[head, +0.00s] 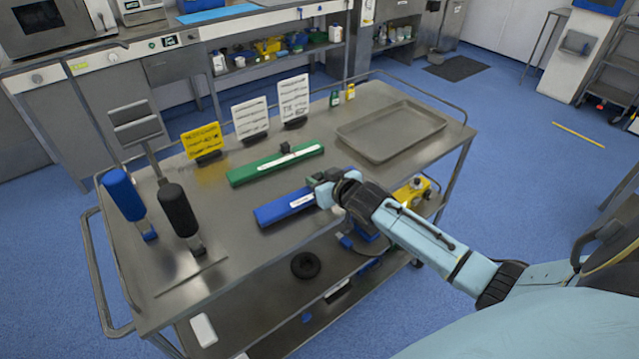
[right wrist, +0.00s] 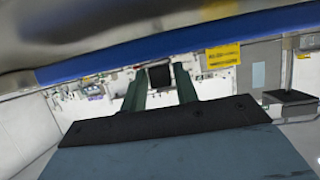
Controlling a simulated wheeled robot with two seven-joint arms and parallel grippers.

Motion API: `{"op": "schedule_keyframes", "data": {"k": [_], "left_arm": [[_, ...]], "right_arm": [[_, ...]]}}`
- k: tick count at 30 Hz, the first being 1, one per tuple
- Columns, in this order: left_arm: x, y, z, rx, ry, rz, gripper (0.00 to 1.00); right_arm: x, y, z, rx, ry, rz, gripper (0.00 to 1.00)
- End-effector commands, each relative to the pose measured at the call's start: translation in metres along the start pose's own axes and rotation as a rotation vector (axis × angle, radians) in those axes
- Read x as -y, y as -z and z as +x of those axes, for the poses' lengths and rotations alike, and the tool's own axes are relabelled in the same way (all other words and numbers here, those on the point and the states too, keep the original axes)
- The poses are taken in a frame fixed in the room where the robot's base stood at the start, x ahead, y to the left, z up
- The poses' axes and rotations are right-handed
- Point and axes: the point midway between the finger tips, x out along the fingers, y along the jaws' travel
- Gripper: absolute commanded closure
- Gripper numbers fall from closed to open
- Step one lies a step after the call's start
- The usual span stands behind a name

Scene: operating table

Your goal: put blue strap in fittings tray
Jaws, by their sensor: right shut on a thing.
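The blue strap (head: 283,207), a long flat bar with a white label, lies on the steel table's near side. My right gripper (head: 322,183) is shut on it near its right end. In the right wrist view the blue strap (right wrist: 190,44) runs across the top as a slanted band, and the gripper's two green fingers (right wrist: 160,88) reach up to it. The fittings tray (head: 432,127), a shallow steel tray, stands empty at the table's right end. My left gripper is not in view.
A green strap (head: 275,164) lies behind the blue one. Yellow and white sign cards (head: 202,141) stand along the back edge. Two small bottles (head: 350,92) stand behind the tray. Blue (head: 124,194) and black (head: 178,210) padded posts are at the left. The table's front left is clear.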

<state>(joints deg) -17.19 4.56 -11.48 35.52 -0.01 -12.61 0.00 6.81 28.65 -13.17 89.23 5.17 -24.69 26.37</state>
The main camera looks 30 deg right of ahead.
Motion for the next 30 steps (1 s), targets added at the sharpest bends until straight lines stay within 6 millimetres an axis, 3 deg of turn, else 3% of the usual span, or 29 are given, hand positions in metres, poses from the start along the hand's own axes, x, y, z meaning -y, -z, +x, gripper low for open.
{"op": "schedule_keyframes", "data": {"k": [14,15,19,30], "left_arm": [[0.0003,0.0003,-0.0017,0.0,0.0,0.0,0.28],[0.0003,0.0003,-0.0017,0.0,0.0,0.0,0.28],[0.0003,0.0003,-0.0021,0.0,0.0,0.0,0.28],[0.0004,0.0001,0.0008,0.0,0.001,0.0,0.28]], "right_arm": [[0.0002,-0.0099,0.0048,-0.004,0.001,0.001,0.96],[0.0001,-0.0105,0.0049,-0.002,0.001,0.0,0.68],[0.0001,-0.01,0.0046,-0.003,0.001,0.0,0.51],[0.0001,-0.0109,0.0051,-0.003,0.001,-0.001,0.48]]}}
